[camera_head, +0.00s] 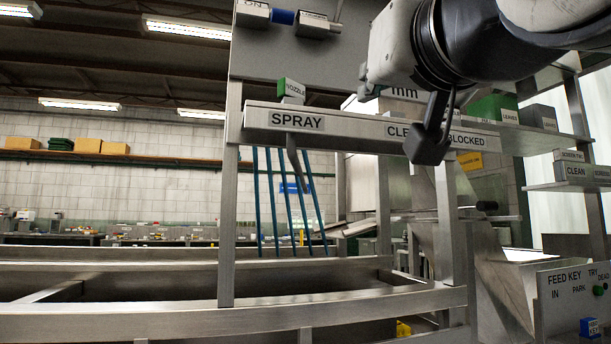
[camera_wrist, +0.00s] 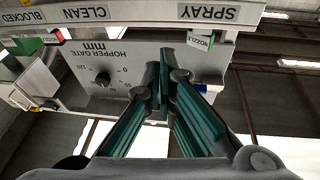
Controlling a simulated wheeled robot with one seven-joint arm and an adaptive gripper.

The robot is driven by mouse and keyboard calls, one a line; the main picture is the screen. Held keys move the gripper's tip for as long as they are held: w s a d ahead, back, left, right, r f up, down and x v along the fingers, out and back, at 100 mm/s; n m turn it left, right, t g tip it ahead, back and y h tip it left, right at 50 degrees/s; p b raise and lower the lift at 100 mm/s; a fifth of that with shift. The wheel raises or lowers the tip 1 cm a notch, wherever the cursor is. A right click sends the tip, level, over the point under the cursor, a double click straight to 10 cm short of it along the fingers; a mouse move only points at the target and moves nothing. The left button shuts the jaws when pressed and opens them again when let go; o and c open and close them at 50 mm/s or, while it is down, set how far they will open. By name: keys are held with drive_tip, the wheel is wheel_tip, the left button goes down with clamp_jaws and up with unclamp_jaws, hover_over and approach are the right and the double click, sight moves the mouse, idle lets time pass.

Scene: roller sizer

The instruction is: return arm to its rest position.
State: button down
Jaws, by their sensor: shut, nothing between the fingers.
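My gripper (camera_head: 428,150) hangs from my arm at the upper right of the head view, in front of the long metal shelf edge (camera_head: 352,124) between the CLEAN and BLOCKED labels. Its fingers are dark and pressed together, with nothing seen in them. In the wrist view my gripper (camera_wrist: 163,72) shows teal finger pads that come together near the middle, and they hold nothing. The wrist view is upside down. Behind the fingers there is the HOPPER GATE panel (camera_wrist: 125,65) with a dark knob. My arm is raised, and most of it is out of the picture.
The SPRAY shelf holds a green NOZZLE block (camera_head: 292,88). A lower right shelf (camera_head: 575,186) carries a CLEAN block. A FEED KEY panel (camera_head: 560,300) stands at bottom right with a blue key block (camera_head: 590,327). Metal rails (camera_head: 180,318) cross the lower left.

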drive_tip(key=d+f+m+g+h, duration=0.1)
drive_tip(key=d+f+g, duration=0.3)
drive_tip(key=f, duration=1)
drive_tip(key=d+f+g+h, duration=0.25)
drive_tip(key=f+g, duration=0.25)
drive_tip(key=f, duration=0.9)
drive_tip(key=s+d+f+g, duration=0.2)
drive_tip(key=s+f+g, duration=0.4)
drive_tip(key=s+f, duration=0.45)
drive_tip(key=s+d+f+g, duration=0.3)
drive_tip(key=s+f+g, duration=0.3)
drive_tip(key=s+f, duration=0.5)
wheel_tip(320, 180, up, 34)
drive_tip(key=w+t+p, duration=0.1)
drive_tip(key=t+p, duration=0.3)
drive_tip(key=p, duration=2.8)
drive_tip(key=shift+w, duration=0.3)
drive_tip(key=shift+f+y, duration=0.1)
drive_tip(key=shift+y, duration=0.15)
